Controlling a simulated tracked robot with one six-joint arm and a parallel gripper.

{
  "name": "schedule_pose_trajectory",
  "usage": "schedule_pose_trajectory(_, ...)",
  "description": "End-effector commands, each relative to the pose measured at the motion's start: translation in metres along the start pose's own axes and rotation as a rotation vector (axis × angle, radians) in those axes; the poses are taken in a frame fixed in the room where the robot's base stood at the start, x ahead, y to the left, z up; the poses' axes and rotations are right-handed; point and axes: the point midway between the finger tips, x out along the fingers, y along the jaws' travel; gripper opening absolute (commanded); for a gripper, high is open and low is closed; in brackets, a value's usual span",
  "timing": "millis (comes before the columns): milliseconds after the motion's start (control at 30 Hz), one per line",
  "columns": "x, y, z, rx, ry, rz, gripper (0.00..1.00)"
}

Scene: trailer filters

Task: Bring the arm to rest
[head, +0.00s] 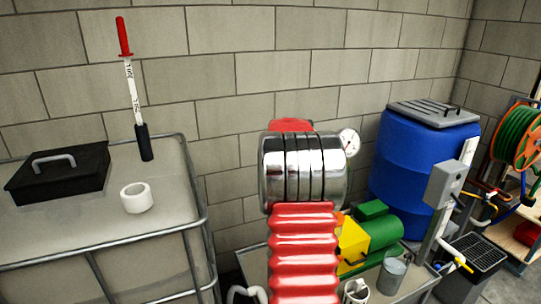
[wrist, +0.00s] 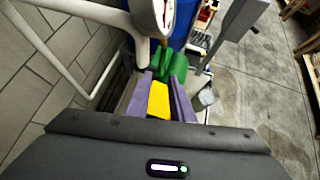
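In the wrist view my gripper (wrist: 159,100) shows as two purple-grey fingers apart, with a gap between them. Nothing is held in the gap; the yellow part of a pump (wrist: 158,98) shows through it from beyond. In the head view my red ribbed and chrome arm stands raised in the middle of the picture. The gripper's fingers cannot be made out there, as the arm hides what is behind it.
A dial gauge (head: 349,142) shows right beside the arm; a gauge (wrist: 163,15) and white pipe (wrist: 90,12) are close in the wrist view. The green-and-yellow pump (head: 371,235) and blue barrel (head: 415,160) stand right. A caged tank (head: 95,225) stands left, bearing a black box (head: 60,178) and white roll (head: 136,198).

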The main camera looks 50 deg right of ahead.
Motion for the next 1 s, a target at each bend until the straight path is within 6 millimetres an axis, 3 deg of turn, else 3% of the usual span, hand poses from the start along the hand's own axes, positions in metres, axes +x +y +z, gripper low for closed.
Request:
schedule_pose_trajectory(367, 0.000, 0.000, 0.000, 0.021, 0.000, 0.000, 0.20)
schedule_pose_trajectory(533, 0.001, -0.001, -0.003, 0.160, 0.012, -0.004, 0.20)
schedule_pose_trajectory(767, 0.003, -0.028, -0.066, 0.523, 0.149, -0.092, 0.20)
schedule_pose_trajectory(867, -0.017, -0.040, -0.094, 0.696, 0.213, -0.133, 0.20)
schedule_pose_trajectory(1000, -0.063, -0.051, -0.132, 0.919, 0.302, -0.181, 0.20)
